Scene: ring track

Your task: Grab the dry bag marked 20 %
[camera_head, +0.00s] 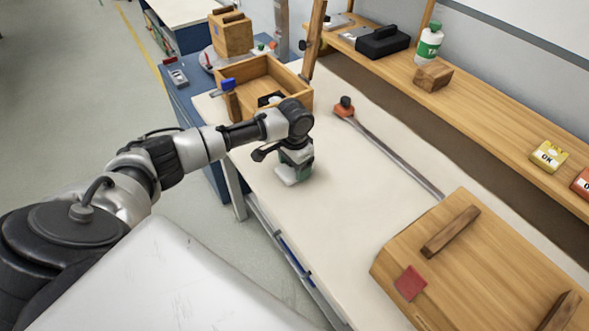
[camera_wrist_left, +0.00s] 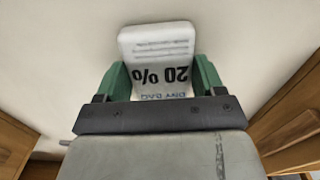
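The dry bag is small and off-white. It shows in the left wrist view (camera_wrist_left: 158,48) with "20 %" and "DRY BAG" printed upside down on it. In the head view the bag (camera_head: 285,179) is on the pale worktop, partly hidden by my left gripper (camera_head: 297,168). The green fingers of my left gripper (camera_wrist_left: 160,82) flank the bag on both sides in the wrist view, with no clear gap. I cannot tell whether they press on it. My right gripper is not in view.
An open wooden box (camera_head: 262,70) stands behind my left gripper. A long metal bar with an orange end (camera_head: 385,145) lies to its right. A large wooden board with handles (camera_head: 470,265) is at the near right. A wooden shelf (camera_head: 480,110) runs along the back. Worktop around the bag is clear.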

